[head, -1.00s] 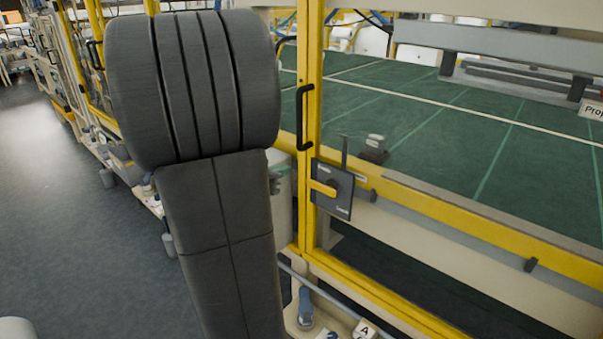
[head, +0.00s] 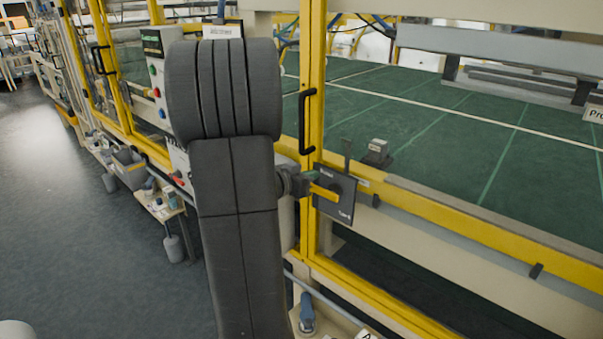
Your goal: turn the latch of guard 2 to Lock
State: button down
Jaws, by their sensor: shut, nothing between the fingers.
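The latch (head: 325,193) is a yellow bar on a square black plate (head: 346,207) fixed to the yellow guard frame. The bar points left and lies nearly level. Small white words at the plate's top and lower right are too small to read surely. My gripper (head: 308,180) shows only in part, sticking out to the right from behind my dark arm. It is shut and empty, with its tip close to the left end of the bar. I cannot tell whether they touch. No guard number is readable here.
A black door handle (head: 305,120) stands on the yellow post (head: 314,70) above the plate. A control panel (head: 158,70) with coloured buttons is partly behind my arm. A green bed (head: 440,130) lies behind the guard. Grey floor (head: 60,200) is open at left.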

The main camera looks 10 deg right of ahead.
jog(key=shift+f, duration=0.95)
jog(key=shift+p, duration=0.35)
jog(key=shift+a+f, duration=0.1)
jog(key=shift+a, duration=0.05)
jog(key=shift+n, duration=0.3)
